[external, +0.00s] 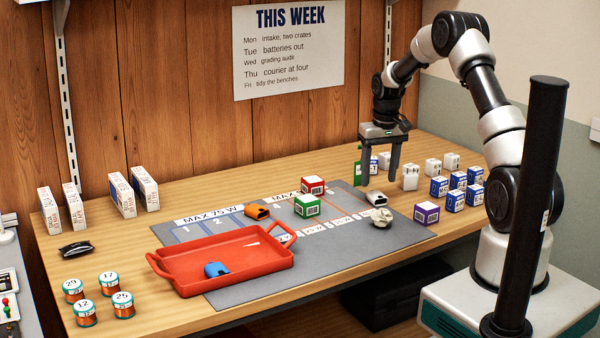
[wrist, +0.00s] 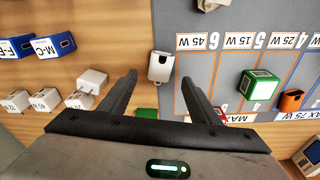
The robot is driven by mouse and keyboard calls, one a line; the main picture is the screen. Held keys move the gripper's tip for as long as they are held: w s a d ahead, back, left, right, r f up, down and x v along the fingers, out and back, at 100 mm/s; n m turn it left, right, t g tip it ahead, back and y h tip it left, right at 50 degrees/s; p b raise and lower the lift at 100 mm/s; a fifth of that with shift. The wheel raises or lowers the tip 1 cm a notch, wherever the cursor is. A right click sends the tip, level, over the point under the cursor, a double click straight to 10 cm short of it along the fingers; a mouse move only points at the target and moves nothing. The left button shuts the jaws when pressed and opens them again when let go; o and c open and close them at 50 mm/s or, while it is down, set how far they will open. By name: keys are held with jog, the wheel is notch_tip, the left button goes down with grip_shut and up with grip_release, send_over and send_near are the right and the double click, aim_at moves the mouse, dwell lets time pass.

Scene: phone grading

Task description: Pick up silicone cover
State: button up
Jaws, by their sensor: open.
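Three small cover-like pieces are in view, and which one is the silicone cover I cannot tell for sure. A pale grey one (external: 376,199) lies on the grey mat. It also shows in the wrist view (wrist: 160,67), with a dark slot, between my fingertips in the picture. An orange one (external: 257,212) lies further left on the mat, also in the wrist view (wrist: 291,100). A blue one (external: 216,269) lies in the red tray (external: 172,277). My gripper (external: 379,182) is open and empty, pointing down above the pale grey piece. The wrist view shows both fingers apart (wrist: 158,82).
Near the pale piece are a whitish crumpled object (external: 383,219), a purple box (external: 426,212), and green (external: 307,206) and red (external: 313,185) boxes. Blue boxes (external: 456,200) and white chargers (external: 410,177) stand right. Labelled spools (external: 86,313) stand front left. Bare mat lies right of the tray.

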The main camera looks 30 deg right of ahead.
aim_at(377, 194)
notch_tip(377, 194, down, 5)
jog(key=shift+w+f+b, duration=0.1)
jog(key=shift+b, duration=0.3)
jog(key=c, duration=1.2)
